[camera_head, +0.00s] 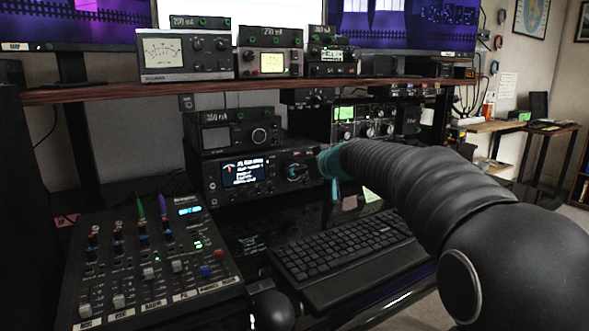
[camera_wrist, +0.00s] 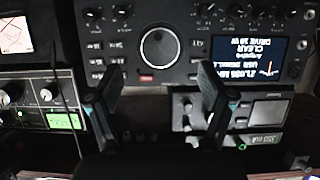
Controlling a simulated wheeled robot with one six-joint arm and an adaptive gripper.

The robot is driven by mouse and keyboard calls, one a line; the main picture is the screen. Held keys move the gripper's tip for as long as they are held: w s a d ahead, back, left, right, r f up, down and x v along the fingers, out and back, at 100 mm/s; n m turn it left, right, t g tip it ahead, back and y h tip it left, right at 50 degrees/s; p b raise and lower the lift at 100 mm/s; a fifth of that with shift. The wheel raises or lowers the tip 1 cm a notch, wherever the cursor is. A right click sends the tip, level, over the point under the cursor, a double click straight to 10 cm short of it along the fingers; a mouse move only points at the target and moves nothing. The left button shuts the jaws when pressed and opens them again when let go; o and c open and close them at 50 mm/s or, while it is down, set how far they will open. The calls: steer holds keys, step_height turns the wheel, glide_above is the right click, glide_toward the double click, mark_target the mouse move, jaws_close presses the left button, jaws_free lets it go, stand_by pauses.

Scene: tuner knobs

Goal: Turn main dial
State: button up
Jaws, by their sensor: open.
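The main dial (camera_head: 296,171) is a large round knob on the front of a black radio (camera_head: 211,180) on the desk, right of its lit display. In the wrist view, which is upside down, the dial (camera_wrist: 160,47) is a dark knob with a pale ring, near the top middle. My gripper (camera_head: 332,163) shows teal parts just right of the dial in the head view. In the wrist view my gripper's two fingers (camera_wrist: 159,85) are apart, with nothing between them. The dial lies beyond the fingertips and appears untouched.
A mixer (camera_head: 150,255) with sliders stands at the front left. A black keyboard (camera_head: 345,248) lies below my arm. A smaller radio (camera_head: 215,137) sits on top of the black radio, below a wooden shelf (camera_head: 110,94). More radio units (camera_head: 365,122) stand to the right.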

steer(key=p+x, duration=0.1)
steer(key=x, duration=0.5)
steer(key=c, duration=1.2)
steer(key=shift+o, duration=0.2)
steer(key=shift+m+b, duration=0.3)
steer(key=shift+b, duration=0.05)
